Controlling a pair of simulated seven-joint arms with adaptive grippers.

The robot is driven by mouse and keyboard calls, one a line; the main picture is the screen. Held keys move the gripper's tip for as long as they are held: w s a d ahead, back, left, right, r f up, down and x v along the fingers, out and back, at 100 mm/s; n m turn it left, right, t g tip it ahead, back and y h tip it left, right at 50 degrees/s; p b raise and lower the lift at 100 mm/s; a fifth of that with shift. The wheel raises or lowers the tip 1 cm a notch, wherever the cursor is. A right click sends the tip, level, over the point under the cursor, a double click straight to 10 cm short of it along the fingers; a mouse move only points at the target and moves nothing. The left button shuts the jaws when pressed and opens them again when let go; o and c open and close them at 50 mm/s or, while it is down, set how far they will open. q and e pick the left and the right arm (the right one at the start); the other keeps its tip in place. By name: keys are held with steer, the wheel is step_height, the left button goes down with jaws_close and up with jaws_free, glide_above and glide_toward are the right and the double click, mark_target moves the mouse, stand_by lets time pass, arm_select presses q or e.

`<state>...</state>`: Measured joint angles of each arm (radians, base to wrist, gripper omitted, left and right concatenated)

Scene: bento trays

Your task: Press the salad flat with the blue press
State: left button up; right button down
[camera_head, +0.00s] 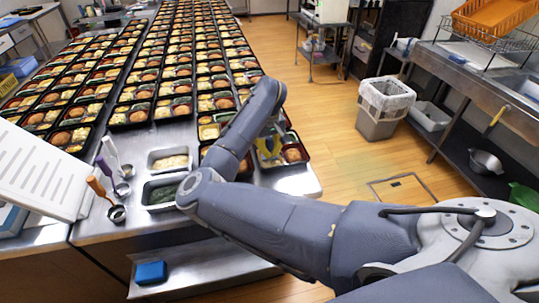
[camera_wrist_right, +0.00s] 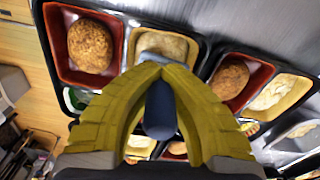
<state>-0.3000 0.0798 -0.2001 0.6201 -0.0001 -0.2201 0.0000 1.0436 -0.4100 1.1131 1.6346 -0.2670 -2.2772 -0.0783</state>
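My right gripper (camera_wrist_right: 157,72) has its yellow fingers shut around the dark blue handle of the blue press (camera_wrist_right: 160,112) in the right wrist view. The press's light blue head (camera_wrist_right: 165,43) is over the pale salad (camera_wrist_right: 176,42) in a yellow compartment of a black bento tray (camera_wrist_right: 125,18). I cannot tell whether the head touches the salad. A browned croquette (camera_wrist_right: 90,46) lies in the red compartment beside it. In the head view the right gripper (camera_head: 268,157) is low over the near right trays, partly hidden by my arm. My left gripper is not in view.
Rows of filled bento trays (camera_head: 133,117) cover the table. Steel containers of pale salad (camera_head: 170,148) and greens (camera_head: 147,193) stand left of my arm, beside scoops (camera_head: 117,213). A white panel (camera_head: 40,172) is at the left. The table's right corner (camera_head: 307,184) is bare.

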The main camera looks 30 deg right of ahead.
mark_target(270, 138)
steer(key=shift+r, duration=3.15)
